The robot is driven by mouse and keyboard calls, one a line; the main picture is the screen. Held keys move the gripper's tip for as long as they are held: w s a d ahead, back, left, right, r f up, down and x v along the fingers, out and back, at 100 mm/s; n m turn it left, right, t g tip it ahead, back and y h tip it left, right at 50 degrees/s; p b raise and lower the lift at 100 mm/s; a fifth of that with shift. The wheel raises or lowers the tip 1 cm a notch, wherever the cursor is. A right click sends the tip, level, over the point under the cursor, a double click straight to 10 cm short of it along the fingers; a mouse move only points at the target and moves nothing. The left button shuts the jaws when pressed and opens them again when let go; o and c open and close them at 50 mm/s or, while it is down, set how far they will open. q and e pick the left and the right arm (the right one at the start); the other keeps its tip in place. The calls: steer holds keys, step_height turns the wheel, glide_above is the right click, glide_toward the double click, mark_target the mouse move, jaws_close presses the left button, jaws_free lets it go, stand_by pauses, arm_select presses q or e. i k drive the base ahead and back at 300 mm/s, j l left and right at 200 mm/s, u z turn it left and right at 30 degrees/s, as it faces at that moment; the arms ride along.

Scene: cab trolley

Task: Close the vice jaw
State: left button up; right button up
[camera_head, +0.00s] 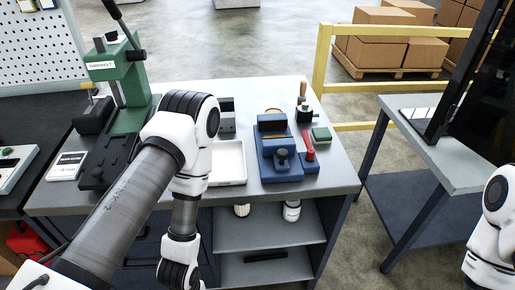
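A blue vice (286,172) stands on the right part of the grey workbench top. A dark rounded knob sits on its near side, and an orange-brown strip crosses its top. I cannot tell how wide its jaw gap is from here. My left arm reaches in from the lower left across the bench, and its wrist hangs down in front of the bench, left of the vice. My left gripper is beyond the bottom edge of the picture. Only part of my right arm shows at the right edge, and its gripper is out of view.
A green press (125,85) stands further left. A yellow rail (320,65) is behind. Bottles stand on the shelf below.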

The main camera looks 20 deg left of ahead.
mark_target(278, 148)
steer(key=i+j+u, duration=0.2)
steer(key=i, duration=0.15)
steer(key=i+u, duration=0.2)
steer(key=k+j, duration=0.1)
steer(key=j+u, duration=0.15)
steer(key=j, duration=0.3)
steer(key=i+j+u, duration=0.2)
steer(key=j, duration=0.3)
steer(key=k, duration=0.05)
